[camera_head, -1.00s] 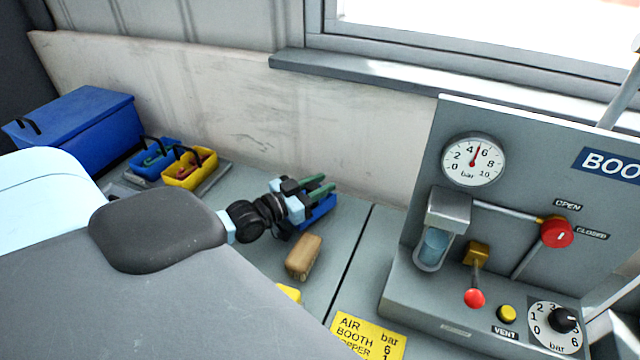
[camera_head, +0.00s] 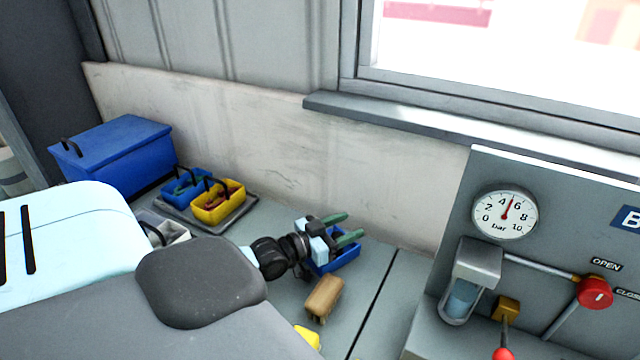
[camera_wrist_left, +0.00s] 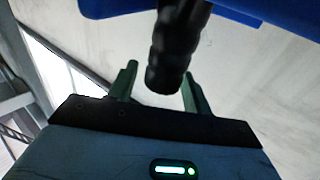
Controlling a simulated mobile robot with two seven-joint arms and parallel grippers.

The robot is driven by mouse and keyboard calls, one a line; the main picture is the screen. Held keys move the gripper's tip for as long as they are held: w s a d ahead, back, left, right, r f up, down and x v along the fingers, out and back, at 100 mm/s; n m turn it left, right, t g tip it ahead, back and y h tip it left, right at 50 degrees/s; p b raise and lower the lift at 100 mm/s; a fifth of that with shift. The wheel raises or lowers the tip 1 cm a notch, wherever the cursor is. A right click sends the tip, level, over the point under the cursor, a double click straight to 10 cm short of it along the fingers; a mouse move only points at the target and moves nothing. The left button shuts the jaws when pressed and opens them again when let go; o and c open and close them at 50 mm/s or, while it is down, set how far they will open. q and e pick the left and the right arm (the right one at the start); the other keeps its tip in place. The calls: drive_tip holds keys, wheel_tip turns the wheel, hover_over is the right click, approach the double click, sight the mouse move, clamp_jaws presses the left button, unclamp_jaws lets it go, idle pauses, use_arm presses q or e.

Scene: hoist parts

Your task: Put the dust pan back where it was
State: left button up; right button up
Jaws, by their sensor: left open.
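The blue dust pan (camera_head: 343,259) shows on the grey bench top, partly hidden behind my left gripper in the head view. In the left wrist view the blue pan (camera_wrist_left: 235,12) is at the top, and its black handle (camera_wrist_left: 175,50) comes down between the two green fingers. My left gripper (camera_head: 350,228) is open, with a finger on each side of the handle (camera_wrist_left: 160,92). I cannot tell whether either finger touches it. My right gripper is not in view.
A tan block-shaped brush (camera_head: 324,297) lies in front of the pan. Blue (camera_head: 186,187) and yellow (camera_head: 218,204) caddies stand on a tray to the left, with a blue lidded box (camera_head: 115,155) beyond. A gauge panel (camera_head: 560,200) stands at right; a wall closes the back.

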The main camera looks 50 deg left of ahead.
use_arm(q)
drive_tip(key=v, duration=1.2)
drive_tip(key=shift+r, duration=0.25)
idle(0.5)
idle(0.7)
